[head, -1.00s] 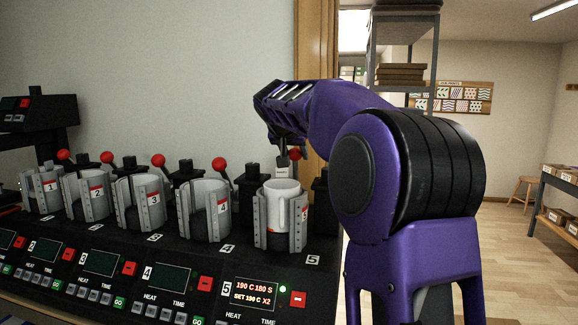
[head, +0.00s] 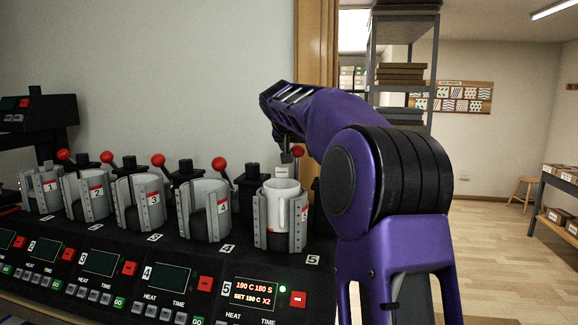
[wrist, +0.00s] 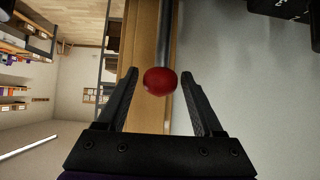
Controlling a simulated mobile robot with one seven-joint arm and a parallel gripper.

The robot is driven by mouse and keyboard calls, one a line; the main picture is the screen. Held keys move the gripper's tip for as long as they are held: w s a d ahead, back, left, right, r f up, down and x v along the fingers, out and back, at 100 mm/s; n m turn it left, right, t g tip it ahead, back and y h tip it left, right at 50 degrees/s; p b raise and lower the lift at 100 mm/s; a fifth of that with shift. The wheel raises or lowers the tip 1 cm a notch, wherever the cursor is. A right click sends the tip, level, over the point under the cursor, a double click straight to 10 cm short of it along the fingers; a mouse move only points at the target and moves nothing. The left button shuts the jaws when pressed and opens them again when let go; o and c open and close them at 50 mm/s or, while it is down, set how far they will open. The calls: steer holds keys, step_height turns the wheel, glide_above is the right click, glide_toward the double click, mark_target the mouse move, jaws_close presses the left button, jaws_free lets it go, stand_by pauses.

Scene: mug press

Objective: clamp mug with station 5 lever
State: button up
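A white mug (head: 282,188) stands upright in the open-topped grey clamp of station 5 (head: 262,225). The station 5 lever is behind it, and its red knob (head: 297,152) shows beside my gripper (head: 288,157) in the head view. In the wrist view the red knob (wrist: 160,81) lies between the two black fingers of my gripper (wrist: 159,72), with a gap on each side. The fingers are open. The grey lever rod (wrist: 167,35) runs up from the knob. My arm partly hides the lever in the head view.
Stations 1 to 4 stand in a row to the left with empty grey clamps (head: 205,208) and red-knobbed levers. The station 5 display (head: 254,292) is lit with a green light. A wooden post (head: 316,50) stands behind the lever; open floor is at right.

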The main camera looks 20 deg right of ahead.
steer(key=shift+r, duration=0.1)
steer(key=shift+s+a+r, duration=0.15)
steer(key=shift+s+r, duration=0.1)
steer(key=shift+r, duration=0.75)
steer(key=shift+s+a+r, duration=0.15)
steer(key=shift+s+r, duration=0.05)
steer(key=shift+r, duration=0.75)
steer(key=shift+s+a+r, duration=0.15)
steer(key=shift+s+r, duration=0.1)
steer(key=shift+r, duration=0.75)
steer(key=shift+v, duration=3.05)
